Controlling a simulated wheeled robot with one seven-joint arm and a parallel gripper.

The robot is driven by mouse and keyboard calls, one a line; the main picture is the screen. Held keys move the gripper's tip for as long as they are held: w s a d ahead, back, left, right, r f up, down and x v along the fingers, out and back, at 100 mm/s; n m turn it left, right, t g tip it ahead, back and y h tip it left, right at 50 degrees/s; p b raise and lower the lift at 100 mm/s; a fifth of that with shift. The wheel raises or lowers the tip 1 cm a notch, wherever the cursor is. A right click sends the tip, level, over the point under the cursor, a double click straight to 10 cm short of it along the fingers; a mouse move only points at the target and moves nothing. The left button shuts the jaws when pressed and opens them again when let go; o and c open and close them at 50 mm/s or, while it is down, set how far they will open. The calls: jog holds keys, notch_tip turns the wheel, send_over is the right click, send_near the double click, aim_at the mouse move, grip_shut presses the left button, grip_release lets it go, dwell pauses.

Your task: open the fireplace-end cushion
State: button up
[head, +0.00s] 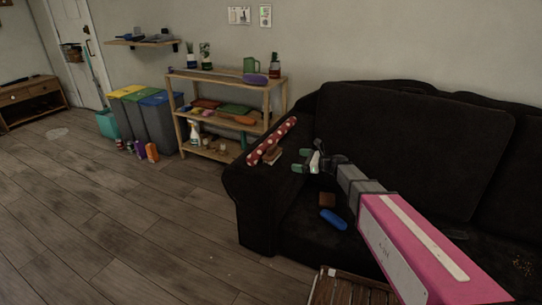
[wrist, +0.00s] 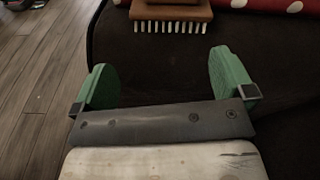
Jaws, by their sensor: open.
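The dark sofa (head: 262,205) stands at the right, with a wide back cushion (head: 420,140) and a seat cushion (head: 300,240) beside its left armrest. No fireplace shows, so I cannot tell which cushion is at the fireplace end. My gripper (head: 301,160) is over the sofa near the inner side of the left armrest. In the wrist view my gripper (wrist: 165,80) has its green fingers wide apart with nothing between them. A wooden brush (wrist: 172,12) with white bristles lies just beyond the fingertips on the dark fabric.
A red polka-dot roll (head: 271,140) lies along the armrest. A brown block (head: 327,200) and a blue object (head: 333,219) lie on the seat. A slatted wooden piece (head: 350,288) stands in front. Shelves (head: 228,103) and bins (head: 150,118) line the wall; the left floor is mostly clear.

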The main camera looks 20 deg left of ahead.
aim_at(274, 148)
jog(key=w+a, duration=0.1)
jog(key=a, duration=0.3)
jog(key=a+r+m+y, duration=0.1)
jog(key=a, duration=0.4)
jog(key=w+a+m, duration=0.1)
jog(key=a, duration=0.4)
jog(key=shift+w+a+r+y, duration=0.25)
jog(key=shift+w+r+y, duration=0.05)
jog(key=shift+w+r, duration=0.05)
jog(key=c, duration=0.8)
jog(key=shift+o, duration=0.2)
jog(key=shift+r, duration=0.1)
